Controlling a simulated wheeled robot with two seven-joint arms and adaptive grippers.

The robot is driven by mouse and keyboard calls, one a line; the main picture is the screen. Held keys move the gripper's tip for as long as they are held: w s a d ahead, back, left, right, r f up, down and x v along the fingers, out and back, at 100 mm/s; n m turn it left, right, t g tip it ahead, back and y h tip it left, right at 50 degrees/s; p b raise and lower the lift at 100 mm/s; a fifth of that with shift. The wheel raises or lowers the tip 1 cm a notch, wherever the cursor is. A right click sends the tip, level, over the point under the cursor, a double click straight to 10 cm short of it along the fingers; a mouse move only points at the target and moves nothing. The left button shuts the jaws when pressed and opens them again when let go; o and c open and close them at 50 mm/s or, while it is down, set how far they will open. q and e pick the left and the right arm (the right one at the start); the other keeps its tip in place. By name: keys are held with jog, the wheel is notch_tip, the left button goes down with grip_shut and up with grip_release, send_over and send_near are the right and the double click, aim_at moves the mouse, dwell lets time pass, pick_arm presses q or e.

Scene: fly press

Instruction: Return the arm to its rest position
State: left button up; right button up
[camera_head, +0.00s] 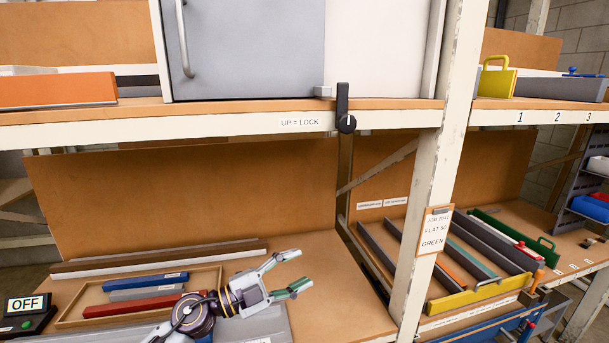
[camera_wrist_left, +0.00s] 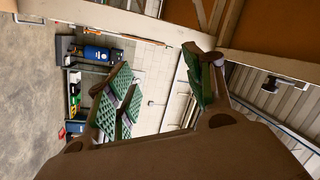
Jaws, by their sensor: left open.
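My left gripper (camera_head: 291,272) shows in the head view at the lower middle, above the lower shelf and in front of the wooden tray. Its two green-padded fingers are spread apart, with nothing between them. In the left wrist view the open fingers (camera_wrist_left: 165,92) show against a far wall and floor. My left arm comes in from the bottom of the head view. My right gripper is in neither view.
A wooden tray (camera_head: 68,322) with coloured bars lies under my left arm. An upright post (camera_head: 432,180) stands to the right. A yellow-fronted rack of bars (camera_head: 478,295) is beyond it. A black lock lever (camera_head: 343,105) hangs from the upper shelf edge (camera_head: 220,121). An OFF box (camera_head: 27,313) sits at the lower left.

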pick_arm(q)
jog(key=w+a+f+n+t+y, duration=0.1)
jog(key=w+a+n+t+y, duration=0.1)
jog(key=a+n+t+y, duration=0.45)
jog(key=w+a+f+n+t+y, duration=0.2)
jog(key=a+n+t+y, duration=0.2)
jog(key=a+n+y, duration=0.55)
jog(key=s+a+f+n+g+y, duration=0.35)
jog(key=s+f+n+g, duration=0.2)
jog(key=f, duration=0.55)
jog(key=s+f+g+h, duration=0.1)
jog(key=s+f+g, duration=0.5)
jog(key=s, duration=0.4)
jog(key=s+f+g+h, duration=0.1)
jog(key=s+f+g, duration=0.3)
jog(key=s+f, duration=0.5)
jog(key=s+f+g, duration=0.1)
jog(key=s+f, duration=0.1)
jog(key=f, duration=1.5)
jog(key=s+f, duration=0.2)
jog(key=f, duration=1.4)
jog(key=s+a+f, duration=0.2)
jog(key=s+f, duration=0.7)
jog(key=s, duration=0.2)
jog(key=s+a+f+g, duration=0.1)
jog(key=s+a+f, duration=0.1)
jog(key=s+f, duration=0.8)
jog(key=shift+s+a+f+g, duration=0.15)
jog(key=shift+s+a+g, duration=0.15)
jog(key=shift+s, duration=0.35)
